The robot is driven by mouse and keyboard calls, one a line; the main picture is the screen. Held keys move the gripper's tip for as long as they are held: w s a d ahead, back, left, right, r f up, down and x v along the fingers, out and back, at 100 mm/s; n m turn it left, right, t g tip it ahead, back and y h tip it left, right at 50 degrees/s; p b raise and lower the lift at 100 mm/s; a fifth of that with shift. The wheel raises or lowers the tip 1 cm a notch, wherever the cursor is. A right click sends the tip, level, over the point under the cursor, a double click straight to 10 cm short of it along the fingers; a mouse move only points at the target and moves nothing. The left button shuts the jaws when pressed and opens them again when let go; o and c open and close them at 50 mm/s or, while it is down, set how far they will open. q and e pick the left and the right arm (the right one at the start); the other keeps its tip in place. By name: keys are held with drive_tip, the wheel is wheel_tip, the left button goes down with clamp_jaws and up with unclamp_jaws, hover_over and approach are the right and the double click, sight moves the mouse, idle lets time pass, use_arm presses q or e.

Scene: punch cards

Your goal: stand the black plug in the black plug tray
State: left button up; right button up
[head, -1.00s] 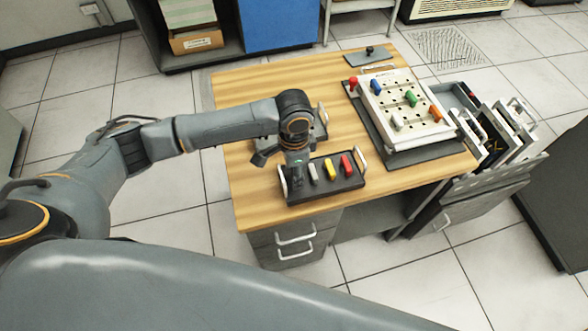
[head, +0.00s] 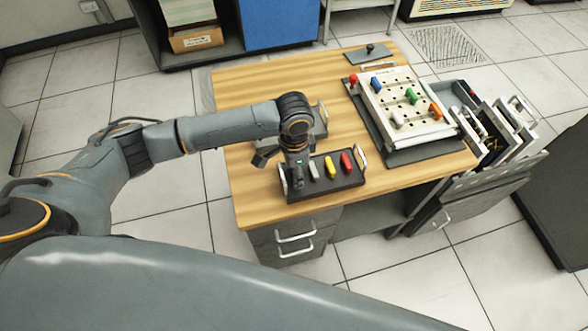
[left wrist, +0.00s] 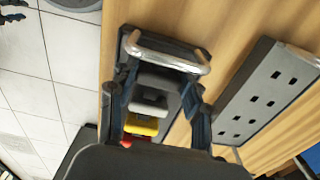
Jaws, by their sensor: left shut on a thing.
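A black tray (head: 325,186) with silver end handles stands at the front left of the wooden table. My left gripper (head: 297,182) points down over the left end of this tray. In the left wrist view its fingers (left wrist: 160,98) straddle a dark block, the black plug (left wrist: 159,80), and are shut on it. The black plug is in line with the other plugs; whether its foot is seated is hidden. My right gripper is out of view.
A white board (head: 405,105) with holes and coloured plugs stands at the right of the table. A grey panel with holes (left wrist: 262,100) lies beside the tray. A small dark plate (head: 369,54) with a black knob lies at the back. Open wood lies between.

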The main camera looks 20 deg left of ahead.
use_arm(q)
drive_tip(key=shift+s+f, duration=0.1)
drive_tip(key=o, duration=1)
wheel_tip(320, 180, up, 12)
drive_tip(key=shift+f, duration=0.1)
idle(0.4)
